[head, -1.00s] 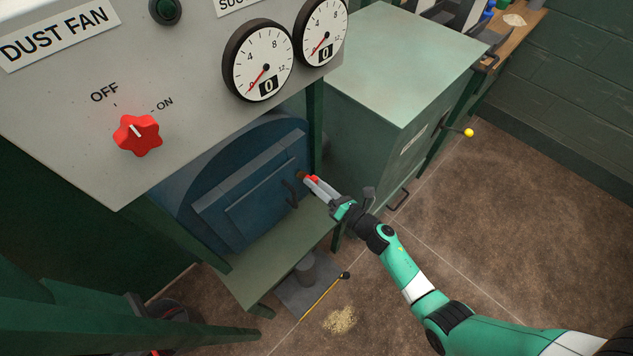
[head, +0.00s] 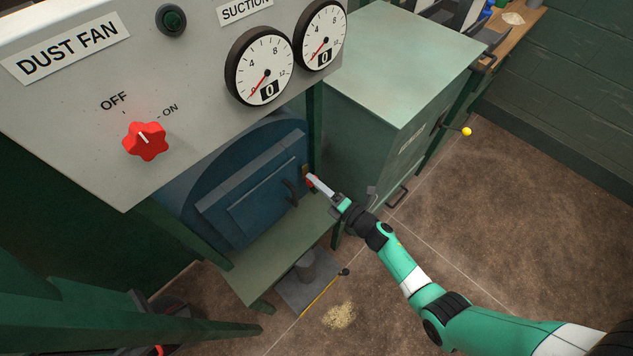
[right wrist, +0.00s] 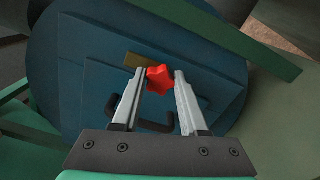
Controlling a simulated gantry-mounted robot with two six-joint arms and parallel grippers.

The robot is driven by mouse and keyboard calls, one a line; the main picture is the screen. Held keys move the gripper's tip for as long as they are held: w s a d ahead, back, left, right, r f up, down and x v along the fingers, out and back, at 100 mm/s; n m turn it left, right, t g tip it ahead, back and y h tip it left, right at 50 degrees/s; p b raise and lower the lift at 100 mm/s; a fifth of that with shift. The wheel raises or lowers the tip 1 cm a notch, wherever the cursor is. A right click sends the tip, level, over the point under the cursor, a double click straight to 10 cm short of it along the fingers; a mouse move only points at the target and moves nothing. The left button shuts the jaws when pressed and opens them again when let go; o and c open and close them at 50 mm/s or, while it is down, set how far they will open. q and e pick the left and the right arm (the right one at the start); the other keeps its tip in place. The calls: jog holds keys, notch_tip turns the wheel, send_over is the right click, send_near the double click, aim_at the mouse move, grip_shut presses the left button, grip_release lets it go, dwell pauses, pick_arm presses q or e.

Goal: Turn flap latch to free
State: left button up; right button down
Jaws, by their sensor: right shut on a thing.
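The flap latch shows in the right wrist view as a red star-shaped knob (right wrist: 160,79) with a short brass bar (right wrist: 139,61) reaching up and left from it. It is at the right edge of the blue flap (head: 250,190), near the dark flap handle (head: 290,192). My right gripper (head: 311,181) is shut on the red knob, with one finger on each side of it in the right wrist view (right wrist: 160,76). The fingers partly hide the knob in the head view. My left gripper is out of view.
A grey panel with a red dust fan knob (head: 146,141) and two gauges overhangs the flap. A green shelf (head: 270,255) lies below it. A green cabinet (head: 400,90) stands close on the right. Floor is open at the lower right.

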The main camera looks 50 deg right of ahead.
dwell(0.3)
jog(key=shift+c, duration=2.2)
grip_release()
jog(key=s+p, duration=0.3)
jog(key=s, duration=0.8)
jog(key=shift+s+p, duration=0.3)
jog(key=shift+p, duration=0.1)
jog(key=shift+a, duration=0.1)
